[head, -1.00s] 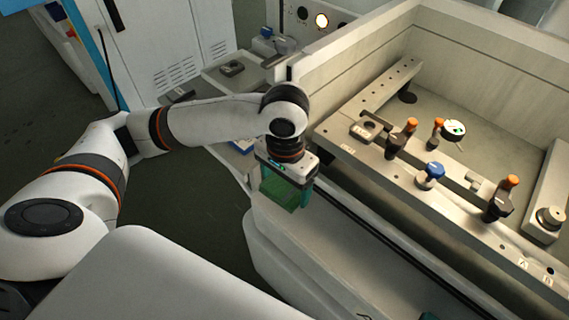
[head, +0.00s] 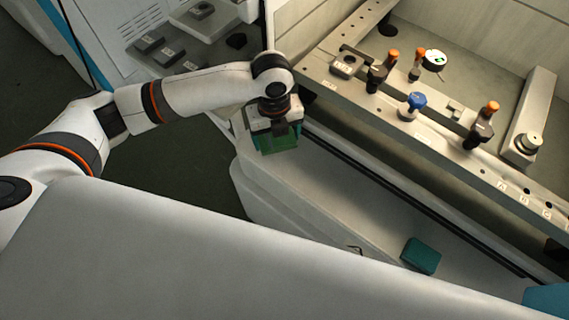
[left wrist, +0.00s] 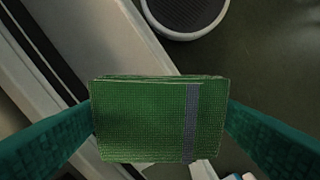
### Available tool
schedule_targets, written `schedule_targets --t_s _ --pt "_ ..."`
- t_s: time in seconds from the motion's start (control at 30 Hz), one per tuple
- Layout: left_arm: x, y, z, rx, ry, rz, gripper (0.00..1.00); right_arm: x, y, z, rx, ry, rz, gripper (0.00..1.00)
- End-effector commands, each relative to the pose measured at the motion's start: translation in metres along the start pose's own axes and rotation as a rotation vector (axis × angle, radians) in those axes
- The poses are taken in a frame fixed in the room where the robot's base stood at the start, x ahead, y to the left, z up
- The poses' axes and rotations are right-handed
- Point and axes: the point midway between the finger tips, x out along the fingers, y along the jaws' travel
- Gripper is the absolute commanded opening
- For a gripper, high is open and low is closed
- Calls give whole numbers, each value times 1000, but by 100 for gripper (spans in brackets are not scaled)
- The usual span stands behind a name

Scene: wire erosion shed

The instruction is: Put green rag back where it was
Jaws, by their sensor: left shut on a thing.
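The green rag (head: 278,146) is a folded, woven square with a grey stripe. My left gripper (head: 279,137) is shut on it and holds it above the left end of the machine's pale front ledge. In the left wrist view the rag (left wrist: 145,120) fills the middle, with a teal finger at each side. From these views I cannot tell the gap between the rag and the ledge. My right gripper is not in view.
A teal block or folded cloth (head: 421,256) lies on the front ledge (head: 330,200). A grey side table (head: 205,25) holds small blocks. The ledge between rag and teal block looks clear.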

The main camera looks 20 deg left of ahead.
Motion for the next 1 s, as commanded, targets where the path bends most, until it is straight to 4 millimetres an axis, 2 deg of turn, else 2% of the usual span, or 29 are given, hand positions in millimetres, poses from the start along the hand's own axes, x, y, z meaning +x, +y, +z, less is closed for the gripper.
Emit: schedule_targets --t_s 0.2,0.4,0.57,0.83,1.0 --pt "23 10 -3 500 8 -8 60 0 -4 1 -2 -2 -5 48" --pt "37 16 -6 830 13 -16 60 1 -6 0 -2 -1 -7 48" --pt "44 18 -6 947 14 -21 60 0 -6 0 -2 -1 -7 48" --pt "90 17 -7 968 12 -23 60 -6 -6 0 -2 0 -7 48" --pt "107 17 -8 967 14 -21 60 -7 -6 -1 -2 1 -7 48"
